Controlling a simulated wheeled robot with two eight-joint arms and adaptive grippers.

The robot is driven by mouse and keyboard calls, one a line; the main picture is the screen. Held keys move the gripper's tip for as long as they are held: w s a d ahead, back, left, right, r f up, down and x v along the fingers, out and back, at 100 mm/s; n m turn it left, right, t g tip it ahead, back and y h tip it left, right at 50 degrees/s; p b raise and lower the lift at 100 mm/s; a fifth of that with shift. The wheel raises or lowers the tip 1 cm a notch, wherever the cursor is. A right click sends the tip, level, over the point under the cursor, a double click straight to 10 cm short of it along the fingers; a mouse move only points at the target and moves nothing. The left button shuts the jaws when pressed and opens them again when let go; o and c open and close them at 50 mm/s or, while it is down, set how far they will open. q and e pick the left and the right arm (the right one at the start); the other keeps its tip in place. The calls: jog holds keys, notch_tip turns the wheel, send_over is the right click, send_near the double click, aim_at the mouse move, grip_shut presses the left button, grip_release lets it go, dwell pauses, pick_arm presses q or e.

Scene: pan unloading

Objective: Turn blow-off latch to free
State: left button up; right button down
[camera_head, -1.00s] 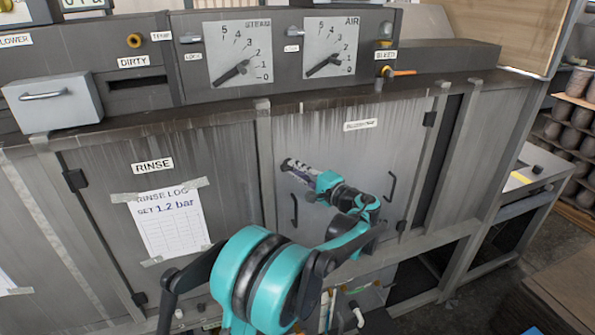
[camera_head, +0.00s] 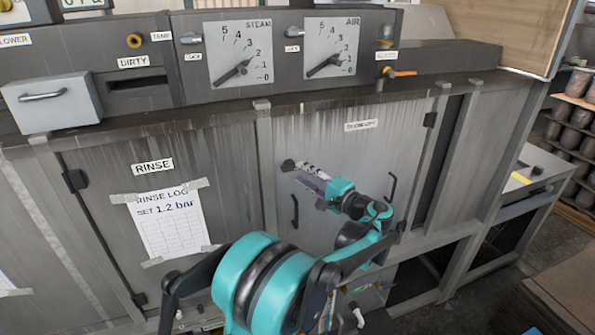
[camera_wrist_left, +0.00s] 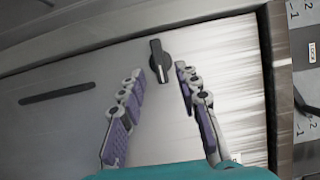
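The blow-off latch is a black turn knob (camera_wrist_left: 160,62) on the grey cabinet door, shown in the left wrist view with its long grip upright in the picture. In the head view the dark knob (camera_head: 288,165) shows at the door's upper left. My left gripper (camera_wrist_left: 160,74) is open, its two fingers spread on either side of the knob's lower end with gaps on both sides. In the head view the left gripper (camera_head: 308,177) reaches leftward to the knob. Contact cannot be seen. My right gripper is not in view.
The door (camera_head: 395,150) has a small label (camera_head: 361,125) and black bar handles, one left (camera_head: 295,211) and one right (camera_head: 391,187). Above are the STEAM dial (camera_head: 238,54) and AIR dial (camera_head: 330,47). A RINSE panel with a paper log (camera_head: 172,225) is at left.

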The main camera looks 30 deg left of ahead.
pick_arm(q)
jog(key=v, duration=0.8)
jog(key=shift+d, duration=0.2)
jog(key=shift+s, duration=0.1)
jog(key=s+a+f+h+b, duration=0.2)
jog(key=s+f+h+b, duration=0.3)
jog(key=s+f+h, duration=0.6)
jog(key=s+d+f+n+t+h+b, duration=0.1)
jog(key=s+d+f+n+h+b, duration=0.2)
jog(key=s+d+f, duration=0.8)
jog(key=s+f+h+b, duration=0.2)
jog(key=s+f+h, duration=0.1)
jog(key=s, duration=0.1)
jog(key=shift+d+f+n+t, duration=0.2)
jog(key=shift+d+n+t, duration=0.1)
jog(key=shift+n, duration=0.1)
